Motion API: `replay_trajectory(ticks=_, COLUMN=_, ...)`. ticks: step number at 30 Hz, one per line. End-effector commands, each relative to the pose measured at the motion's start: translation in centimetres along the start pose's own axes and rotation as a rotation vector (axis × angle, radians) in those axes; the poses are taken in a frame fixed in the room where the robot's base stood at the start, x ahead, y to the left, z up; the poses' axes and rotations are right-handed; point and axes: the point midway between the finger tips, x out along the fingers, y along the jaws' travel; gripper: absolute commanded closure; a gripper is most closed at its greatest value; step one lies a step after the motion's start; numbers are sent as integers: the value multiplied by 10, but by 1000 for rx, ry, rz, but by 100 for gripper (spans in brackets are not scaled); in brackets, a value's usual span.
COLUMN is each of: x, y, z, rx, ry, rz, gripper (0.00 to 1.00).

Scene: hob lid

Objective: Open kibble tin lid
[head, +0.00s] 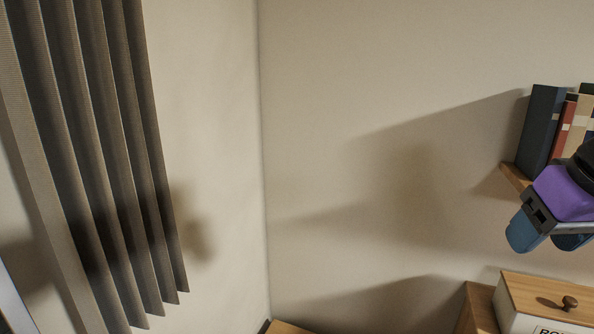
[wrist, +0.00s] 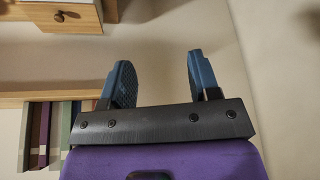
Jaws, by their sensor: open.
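My gripper (head: 548,246) is at the right edge of the head view, above a white box and in front of a book shelf. Its blue fingers are apart with nothing between them, as the wrist view (wrist: 158,68) also shows. The white box (head: 520,319) has a wooden lid (head: 545,297) with a dark round knob; the lid lies shut on it. Its label is cut off, so I cannot tell whether it is the kibble tin. In the wrist view the wooden lid (wrist: 85,22) shows at the top left, apart from the fingers. No tin marked kibble is readable.
A wooden shelf (head: 515,178) with several upright books (head: 541,130) is on the wall behind my gripper. A wooden surface (head: 479,308) is at the lower right. Grey vertical blinds (head: 95,150) hang at the left. The wall between is bare.

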Motion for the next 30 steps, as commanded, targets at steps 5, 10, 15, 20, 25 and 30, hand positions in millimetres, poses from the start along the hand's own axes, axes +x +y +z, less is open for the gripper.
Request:
replay_trajectory(ticks=5, x=-8, y=1, z=13, rx=-7, ry=39, rz=2, gripper=44)
replay_trajectory(ticks=10, x=-10, y=2, z=15, rx=-9, ry=46, rz=3, gripper=44)
replay_trajectory(ticks=15, x=-8, y=1, z=12, rx=-7, ry=39, rz=-1, gripper=44)
replay_trajectory(ticks=20, x=0, y=-2, z=-6, rx=2, ry=2, rz=-22, gripper=44)
replay_trajectory(ticks=25, x=18, y=-6, z=-35, rx=22, ry=-57, rz=-54, gripper=44)
replay_trajectory(ticks=30, x=41, y=-12, z=-64, rx=43, ry=-115, rz=-81, gripper=44)
